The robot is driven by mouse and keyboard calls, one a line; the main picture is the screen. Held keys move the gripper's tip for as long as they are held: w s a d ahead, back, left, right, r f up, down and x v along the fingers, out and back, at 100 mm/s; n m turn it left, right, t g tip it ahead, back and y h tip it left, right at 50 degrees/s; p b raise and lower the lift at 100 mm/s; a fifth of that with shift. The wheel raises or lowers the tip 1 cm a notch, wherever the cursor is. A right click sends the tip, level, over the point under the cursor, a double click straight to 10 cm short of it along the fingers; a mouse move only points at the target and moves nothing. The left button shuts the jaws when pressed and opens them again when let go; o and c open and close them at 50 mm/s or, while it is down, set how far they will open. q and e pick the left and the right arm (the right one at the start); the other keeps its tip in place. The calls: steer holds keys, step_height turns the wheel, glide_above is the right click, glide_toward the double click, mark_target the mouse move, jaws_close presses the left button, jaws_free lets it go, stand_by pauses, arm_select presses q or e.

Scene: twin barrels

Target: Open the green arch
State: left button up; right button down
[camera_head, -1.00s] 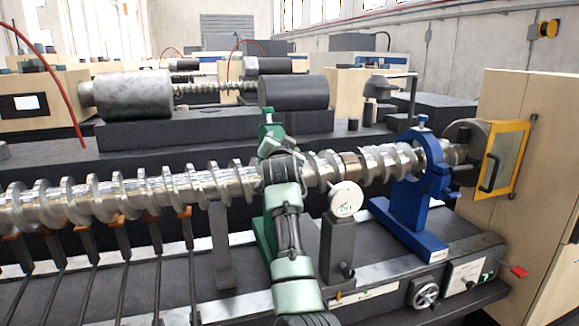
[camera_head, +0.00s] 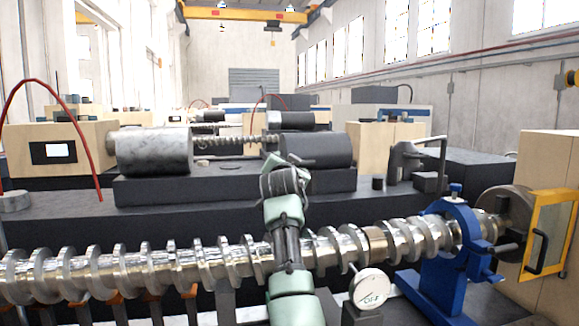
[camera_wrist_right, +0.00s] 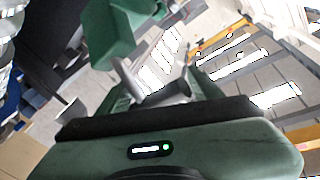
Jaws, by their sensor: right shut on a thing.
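The green arch (camera_wrist_right: 112,28) shows in the right wrist view as a dark green angular part at the top, just beyond my gripper. In the head view the arch is mostly hidden behind my right arm, so how far it stands open cannot be told. In the right wrist view my right gripper (camera_wrist_right: 155,92) is shut on part of the green arch. My left gripper is in neither view.
A blue arch (camera_head: 455,250) stands around the screw at the right. A round dial gauge (camera_head: 371,288) stands in front of the screw. A yellow-framed guard (camera_head: 548,235) is at the far right. A dark roller (camera_head: 315,150) lies on the machine behind.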

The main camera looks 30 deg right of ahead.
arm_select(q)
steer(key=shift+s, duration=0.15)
arm_select(e)
steer(key=shift+w+f, duration=0.1)
steer(key=shift+f, duration=0.1)
steer(key=c, duration=0.6)
jaws_free()
steer(key=shift+c, duration=0.2)
steer(key=o, duration=0.3)
steer(key=shift+w+d+f, duration=0.1)
steer(key=shift+f, duration=0.05)
steer(key=shift+w+d+f, duration=0.2)
steer(key=shift+w+d, duration=0.05)
steer(key=shift+w, duration=0.1)
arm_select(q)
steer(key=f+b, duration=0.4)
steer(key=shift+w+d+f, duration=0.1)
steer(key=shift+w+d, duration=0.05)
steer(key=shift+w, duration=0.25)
arm_select(e)
steer(key=v, duration=0.7)
steer(key=shift+s+a, duration=0.2)
steer(key=shift+s, duration=0.15)
